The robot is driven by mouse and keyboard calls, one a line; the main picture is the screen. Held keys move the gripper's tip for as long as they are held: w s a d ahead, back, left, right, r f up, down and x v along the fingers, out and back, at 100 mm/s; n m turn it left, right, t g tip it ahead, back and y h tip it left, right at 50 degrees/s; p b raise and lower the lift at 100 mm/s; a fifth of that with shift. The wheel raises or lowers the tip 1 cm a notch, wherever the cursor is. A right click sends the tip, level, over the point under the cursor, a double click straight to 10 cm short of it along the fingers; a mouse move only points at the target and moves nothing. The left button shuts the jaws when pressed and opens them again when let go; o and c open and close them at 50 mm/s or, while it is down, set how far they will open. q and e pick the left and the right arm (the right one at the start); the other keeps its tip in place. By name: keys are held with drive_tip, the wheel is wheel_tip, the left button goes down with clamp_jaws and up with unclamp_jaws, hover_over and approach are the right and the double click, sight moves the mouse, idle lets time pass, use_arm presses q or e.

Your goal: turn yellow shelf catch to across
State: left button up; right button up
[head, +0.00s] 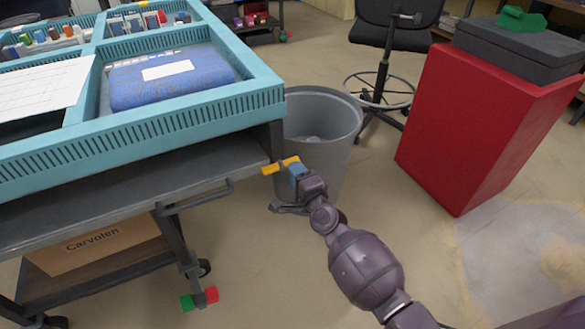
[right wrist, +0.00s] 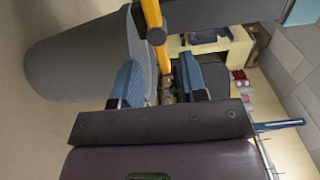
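The yellow shelf catch (head: 269,170) is a short bar at the right corner of the cart's grey shelf (head: 140,190). In the head view it slants slightly up to the right, about in line with the shelf's front edge. In the right wrist view the catch (right wrist: 152,15) comes down from the top past a dark round pivot. Its lower end lies between the blue fingertips of my right gripper (right wrist: 160,82), with gaps beside it. The right gripper (head: 297,170) is open at the catch's right end in the head view. My left gripper is not in view.
A grey bin (head: 330,125) stands just behind the right gripper. The teal-topped cart (head: 150,125) has a handle (head: 200,195) under the shelf edge and red and green parts low on its leg. A red cabinet (head: 480,120) stands right. Floor between is clear.

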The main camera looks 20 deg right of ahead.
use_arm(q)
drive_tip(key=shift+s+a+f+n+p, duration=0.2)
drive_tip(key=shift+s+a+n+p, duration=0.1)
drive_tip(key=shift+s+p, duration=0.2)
use_arm(e)
drive_tip(key=s, duration=0.8)
drive_tip(key=shift+d, duration=0.15)
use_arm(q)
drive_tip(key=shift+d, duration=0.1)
use_arm(e)
drive_tip(key=shift+w, duration=0.1)
